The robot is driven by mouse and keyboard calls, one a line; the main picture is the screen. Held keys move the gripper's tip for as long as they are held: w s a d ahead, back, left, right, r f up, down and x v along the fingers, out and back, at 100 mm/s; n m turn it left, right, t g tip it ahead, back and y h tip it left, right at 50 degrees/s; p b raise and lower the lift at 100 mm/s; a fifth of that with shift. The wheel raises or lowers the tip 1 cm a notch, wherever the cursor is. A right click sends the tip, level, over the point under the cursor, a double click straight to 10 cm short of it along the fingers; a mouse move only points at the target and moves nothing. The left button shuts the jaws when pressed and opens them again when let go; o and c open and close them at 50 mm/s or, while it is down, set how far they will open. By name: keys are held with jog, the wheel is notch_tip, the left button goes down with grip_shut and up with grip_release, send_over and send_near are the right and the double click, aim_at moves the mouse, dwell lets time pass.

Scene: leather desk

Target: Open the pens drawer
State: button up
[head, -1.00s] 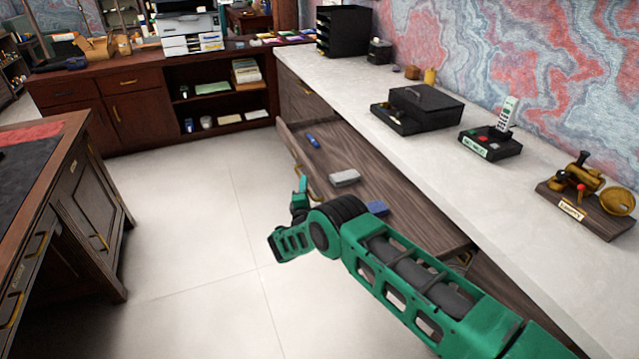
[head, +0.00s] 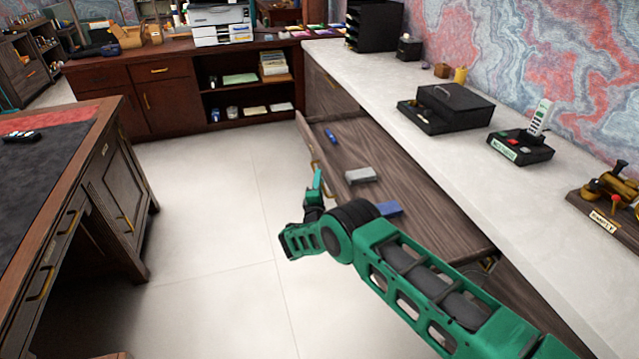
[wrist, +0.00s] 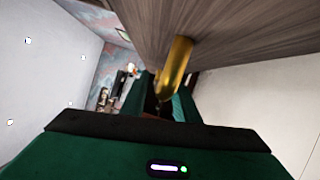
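A wide wooden drawer (head: 385,165) stands pulled out from under the white-topped counter in the head view. Inside lie a small blue item (head: 331,136), a grey block (head: 361,175) and a blue box (head: 389,209). I see no label on it. My gripper (head: 318,186) is at the drawer's front, on its outer side. In the wrist view the brass handle (wrist: 176,66) runs down from the wooden front (wrist: 215,30) between my green fingers (wrist: 160,100), which are closed around it. The exact contact is partly hidden. My arm covers the near part of the drawer.
The counter (head: 400,130) carries a black box (head: 447,108), a phone on its base (head: 521,148) and a brass device at right. A dark desk (head: 110,190) stands at left. Pale floor (head: 215,230) between them is clear.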

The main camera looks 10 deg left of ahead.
jog(key=shift+s, duration=0.1)
jog(key=s+d, duration=0.1)
jog(key=s, duration=0.9)
jog(key=shift+s+d+f, duration=0.15)
jog(key=shift+s+f, duration=0.05)
jog(key=shift+f, duration=0.25)
